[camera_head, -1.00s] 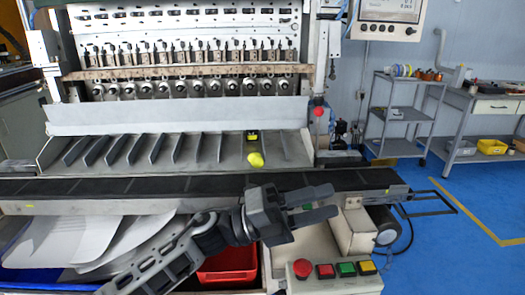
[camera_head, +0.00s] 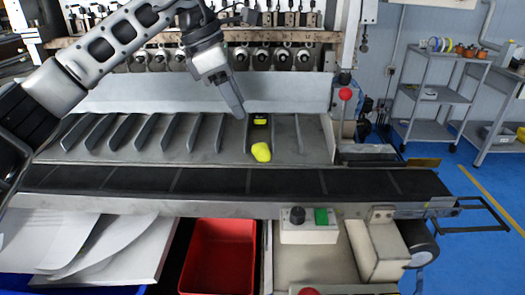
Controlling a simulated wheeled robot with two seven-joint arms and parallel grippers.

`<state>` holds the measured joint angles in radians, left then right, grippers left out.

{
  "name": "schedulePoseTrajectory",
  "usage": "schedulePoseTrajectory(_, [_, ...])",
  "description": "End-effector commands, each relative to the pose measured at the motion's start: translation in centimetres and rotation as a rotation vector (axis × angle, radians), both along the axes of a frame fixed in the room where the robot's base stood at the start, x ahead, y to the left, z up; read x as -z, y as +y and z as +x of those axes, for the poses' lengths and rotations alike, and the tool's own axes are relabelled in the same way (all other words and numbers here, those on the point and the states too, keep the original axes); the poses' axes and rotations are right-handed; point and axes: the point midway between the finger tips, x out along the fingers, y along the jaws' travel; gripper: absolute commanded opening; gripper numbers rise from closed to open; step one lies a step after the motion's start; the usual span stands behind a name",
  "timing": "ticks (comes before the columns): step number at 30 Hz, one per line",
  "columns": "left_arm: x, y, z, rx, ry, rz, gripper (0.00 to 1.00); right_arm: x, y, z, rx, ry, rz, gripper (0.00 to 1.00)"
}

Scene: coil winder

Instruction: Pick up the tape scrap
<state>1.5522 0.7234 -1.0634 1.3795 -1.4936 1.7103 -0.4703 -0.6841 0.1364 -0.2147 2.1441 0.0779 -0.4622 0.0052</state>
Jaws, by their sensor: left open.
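A crumpled yellow lump (camera_head: 261,152), which looks like the tape scrap, lies at the lower edge of the sloped metal tray (camera_head: 285,148), just above the dark conveyor belt. A small black and yellow piece (camera_head: 260,120) sits behind it in the same lane. My left gripper (camera_head: 237,110) is open and empty, pointing down over the tray. It is up and to the left of the yellow lump, apart from it in the picture. One finger hides most of the other. My right gripper is out of view.
Thin upright dividers (camera_head: 195,133) split the tray into lanes. The conveyor (camera_head: 215,182) runs across in front. A red bin (camera_head: 218,257) stands below it beside white sheets (camera_head: 120,245). A red-knobbed lever (camera_head: 345,94) rises at the tray's right end.

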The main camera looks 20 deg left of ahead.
Motion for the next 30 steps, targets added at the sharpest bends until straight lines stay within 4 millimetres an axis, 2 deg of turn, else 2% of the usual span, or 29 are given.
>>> schedulePoseTrajectory(3, [2.5,-1.0,0.4,0.001,0.003,0.000,0.41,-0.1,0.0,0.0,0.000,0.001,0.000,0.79])
schedulePoseTrajectory(7, [4.2,-1.7,0.7,0.002,0.001,-0.002,0.41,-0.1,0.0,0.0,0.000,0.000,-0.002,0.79])
schedulePoseTrajectory(14, [5.7,-2.3,0.9,0.002,0.001,-0.002,0.41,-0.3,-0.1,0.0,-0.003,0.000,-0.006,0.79])
schedulePoseTrajectory(24, [9.7,-4.1,1.4,0.002,0.000,-0.003,0.41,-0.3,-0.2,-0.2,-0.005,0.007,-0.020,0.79])
schedulePoseTrajectory(30, [9.9,-4.2,1.4,0.001,-0.002,-0.004,0.41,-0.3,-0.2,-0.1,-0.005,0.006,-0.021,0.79])
